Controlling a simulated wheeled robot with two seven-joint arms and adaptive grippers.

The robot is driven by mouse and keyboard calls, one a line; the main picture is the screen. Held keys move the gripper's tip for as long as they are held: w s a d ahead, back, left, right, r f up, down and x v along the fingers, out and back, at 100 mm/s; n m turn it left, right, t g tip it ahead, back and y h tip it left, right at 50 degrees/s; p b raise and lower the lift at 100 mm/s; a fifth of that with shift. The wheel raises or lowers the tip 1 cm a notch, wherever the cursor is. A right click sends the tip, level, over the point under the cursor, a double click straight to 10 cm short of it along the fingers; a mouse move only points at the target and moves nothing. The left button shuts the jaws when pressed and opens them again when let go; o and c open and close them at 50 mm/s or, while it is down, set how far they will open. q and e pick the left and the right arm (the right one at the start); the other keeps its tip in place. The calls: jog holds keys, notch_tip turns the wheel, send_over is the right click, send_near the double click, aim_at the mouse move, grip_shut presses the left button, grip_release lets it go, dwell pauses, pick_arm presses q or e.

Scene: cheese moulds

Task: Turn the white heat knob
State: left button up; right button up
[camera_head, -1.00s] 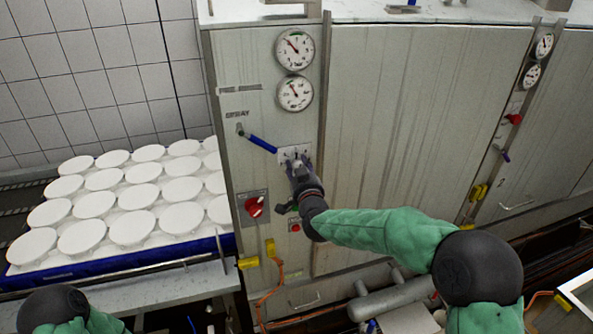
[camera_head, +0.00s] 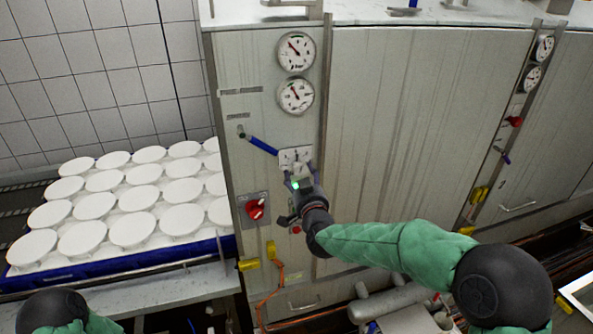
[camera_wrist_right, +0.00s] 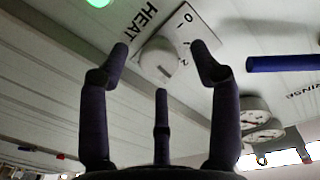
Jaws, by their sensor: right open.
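In the head view the plate (camera_head: 296,155) is on the steel cabinet front, below two gauges. My right gripper (camera_wrist_right: 162,58) is open, its fingers on either side of the knob and a third finger below; whether they touch it I cannot tell. My left gripper is not in view; only part of my left arm shows at the bottom left.
A blue lever (camera_head: 262,145) is just left of the plate, also in the wrist view (camera_wrist_right: 285,63). A red rotary switch (camera_head: 256,209) and a red button sit below. Gauges (camera_head: 296,95) are above. White round moulds (camera_head: 134,228) stand on a blue-edged tray at left.

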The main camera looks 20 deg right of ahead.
jog(key=s, duration=0.8)
jog(key=shift+a, duration=0.35)
jog(key=shift+r, duration=0.1)
jog(key=s+a+f+n+g+y+b, duration=0.1)
jog(key=s+f+g+b, duration=0.15)
jog(key=f, duration=1.05)
jog(key=s+a+f+g+y+b, duration=0.1)
jog(key=s+a+f+g+b, duration=0.15)
jog(key=f, duration=0.95)
jog(key=s+a+f+n+g+y+b, duration=0.1)
jog(key=f+g+b, duration=0.2)
jog(key=f, duration=1)
pick_arm(q)
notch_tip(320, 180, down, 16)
jog(key=b, duration=0.8)
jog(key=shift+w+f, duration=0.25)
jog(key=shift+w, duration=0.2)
pick_arm(e)
jog(key=s+a+f+g+y, duration=0.1)
jog(key=s+f+g, duration=0.3)
jog(key=s+f, duration=0.8)
jog(key=s+a+f+g+y, duration=0.1)
jog(key=s+a+f+g, duration=0.2)
jog(key=s+f, duration=1)
notch_tip(320, 180, down, 2)
jog(key=shift+a+f+m+g, duration=0.3)
jog(key=shift+a+g, duration=0.1)
jog(key=shift+g, duration=0.8)
